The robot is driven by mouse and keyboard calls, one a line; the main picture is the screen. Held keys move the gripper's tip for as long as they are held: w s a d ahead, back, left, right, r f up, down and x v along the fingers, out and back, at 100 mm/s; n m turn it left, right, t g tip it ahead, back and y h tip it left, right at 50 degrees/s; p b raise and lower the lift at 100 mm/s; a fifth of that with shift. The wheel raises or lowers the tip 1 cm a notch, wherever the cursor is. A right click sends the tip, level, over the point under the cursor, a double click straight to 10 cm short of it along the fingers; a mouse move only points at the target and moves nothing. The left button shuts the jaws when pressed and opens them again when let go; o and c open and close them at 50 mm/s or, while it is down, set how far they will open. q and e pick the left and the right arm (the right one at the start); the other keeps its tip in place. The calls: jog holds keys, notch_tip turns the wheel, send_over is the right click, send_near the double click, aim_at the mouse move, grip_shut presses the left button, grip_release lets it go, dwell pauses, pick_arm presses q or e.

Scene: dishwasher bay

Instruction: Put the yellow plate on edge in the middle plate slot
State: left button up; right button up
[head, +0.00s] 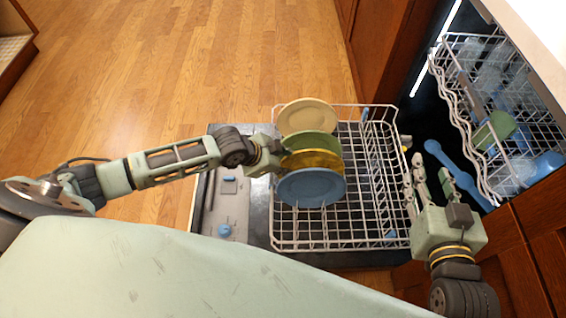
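The yellow plate (325,160) is in the lower rack (385,215), between a green plate (310,142) and a blue plate (311,188). It is partly covered by the blue plate, and its lower edge and slot are hidden. My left gripper (277,158) is at the left edges of the green and yellow plates. Its fingertips are hidden among the plates, so I cannot tell if it is shut on one. My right gripper (430,183) is open and empty at the rack's right side, its fingers apart.
A cream plate (307,115) leans at the back of the row. The rack's right half is empty. The upper rack (470,130) holds a green cup (494,129) and clear glassware. The dishwasher door (228,195) lies open at left.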

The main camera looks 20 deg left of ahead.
pick_arm(q)
jog(key=shift+f, duration=0.1)
